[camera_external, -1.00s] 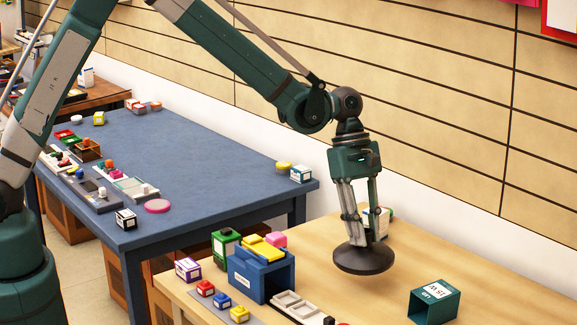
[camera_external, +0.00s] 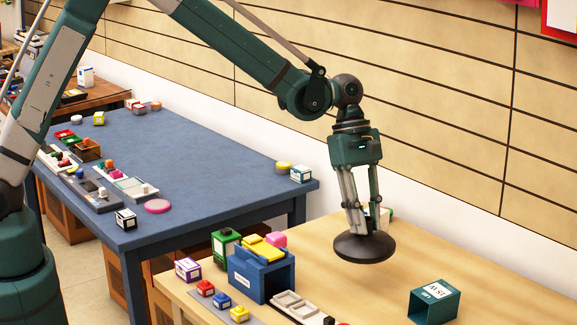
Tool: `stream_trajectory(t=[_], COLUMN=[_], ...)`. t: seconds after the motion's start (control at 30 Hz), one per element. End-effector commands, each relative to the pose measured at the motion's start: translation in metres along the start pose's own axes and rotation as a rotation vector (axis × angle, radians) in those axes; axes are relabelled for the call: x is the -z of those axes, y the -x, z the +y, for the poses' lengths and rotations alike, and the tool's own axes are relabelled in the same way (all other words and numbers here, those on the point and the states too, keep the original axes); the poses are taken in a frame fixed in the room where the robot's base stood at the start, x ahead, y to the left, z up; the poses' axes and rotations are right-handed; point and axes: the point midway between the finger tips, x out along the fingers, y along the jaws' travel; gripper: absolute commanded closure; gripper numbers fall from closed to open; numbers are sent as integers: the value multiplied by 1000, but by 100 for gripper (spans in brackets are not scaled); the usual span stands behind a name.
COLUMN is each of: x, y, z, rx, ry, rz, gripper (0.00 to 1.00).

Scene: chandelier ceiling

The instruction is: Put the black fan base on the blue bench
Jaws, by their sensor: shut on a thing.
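The black fan base (camera_external: 364,248) is a dark round disc held in my gripper (camera_external: 366,231), above the light wooden table. The gripper points down and its fingers are shut on the upper part of the base, which they partly hide. The disc looks a little raised off the wood, though the gap is hard to judge. The blue bench (camera_external: 215,165) stands to the left, with a wide bare top. My gripper is to the right of the bench, beyond its right corner.
On the wooden table (camera_external: 390,290) are a blue box (camera_external: 262,270) with yellow pieces, small coloured blocks and a green open box (camera_external: 435,302). Along the bench's edges are trays (camera_external: 95,190), a pink disc (camera_external: 157,206) and a white-and-teal box (camera_external: 301,173). The bench's middle is clear.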

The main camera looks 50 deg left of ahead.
Motion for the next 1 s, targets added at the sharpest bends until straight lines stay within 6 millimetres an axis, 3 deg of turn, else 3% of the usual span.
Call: stream_trajectory(t=[0.57, 0.77, 1.0], x=[8, 34, 90], y=[4, 15, 38], z=[3, 12, 28], rx=[-5, -19, -49], ry=[11, 46, 120], rz=[0, 0, 0], gripper=[100, 100, 100])
